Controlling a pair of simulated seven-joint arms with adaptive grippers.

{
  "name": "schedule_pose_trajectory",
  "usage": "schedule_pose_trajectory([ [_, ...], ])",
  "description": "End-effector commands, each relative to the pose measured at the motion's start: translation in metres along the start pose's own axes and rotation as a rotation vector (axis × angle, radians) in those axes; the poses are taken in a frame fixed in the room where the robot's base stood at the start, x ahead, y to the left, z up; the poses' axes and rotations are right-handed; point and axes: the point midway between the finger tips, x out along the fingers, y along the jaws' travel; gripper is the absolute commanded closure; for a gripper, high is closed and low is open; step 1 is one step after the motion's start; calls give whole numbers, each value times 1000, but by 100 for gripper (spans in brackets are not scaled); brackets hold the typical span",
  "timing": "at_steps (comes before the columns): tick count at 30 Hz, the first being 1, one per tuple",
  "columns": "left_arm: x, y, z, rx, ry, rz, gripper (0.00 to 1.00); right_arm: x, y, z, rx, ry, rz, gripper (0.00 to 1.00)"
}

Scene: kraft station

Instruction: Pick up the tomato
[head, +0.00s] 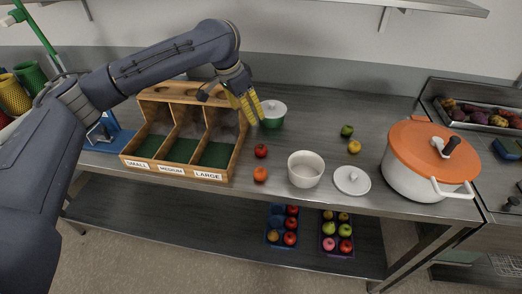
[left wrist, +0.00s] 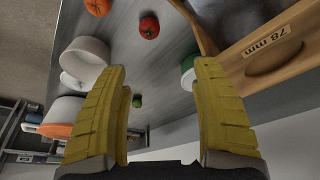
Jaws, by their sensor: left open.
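The red tomato (head: 261,151) sits on the steel counter, just right of the wooden sorting box. In the left wrist view the tomato (left wrist: 149,27) shows near the top, beyond the fingertips. My left gripper (head: 250,108) is above the counter behind the tomato, with its yellow fingers pointing down. In the left wrist view the fingers of my left gripper (left wrist: 160,75) are wide apart with nothing between them. My right gripper is not in view.
An orange fruit (head: 260,174) lies in front of the tomato. The wooden box (head: 232,158) stands left, a white bowl (head: 305,170) right, and a green-and-white lidded pot (head: 272,113) behind. A lid (head: 351,180) and a large orange-lidded pot (head: 418,175) are farther right.

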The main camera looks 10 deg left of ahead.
Motion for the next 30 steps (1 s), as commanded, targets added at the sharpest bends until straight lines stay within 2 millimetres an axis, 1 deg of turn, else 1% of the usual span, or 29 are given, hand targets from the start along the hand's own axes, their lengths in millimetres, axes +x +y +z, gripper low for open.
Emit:
schedule_pose_trajectory([
  [1,1,7,2,10,-18,9,35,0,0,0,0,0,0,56],
  [3,4,13,5,16,-36,20,35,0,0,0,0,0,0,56],
  [6,14,18,8,20,-48,27,35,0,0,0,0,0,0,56],
  [8,23,18,9,20,-49,28,35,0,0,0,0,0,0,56],
  [18,84,19,12,19,-47,28,35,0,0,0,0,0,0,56],
  [21,100,19,12,18,-46,28,35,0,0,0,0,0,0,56],
  [25,115,19,12,19,-45,27,35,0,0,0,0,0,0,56],
  [30,124,19,12,19,-44,25,35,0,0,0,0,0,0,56],
])
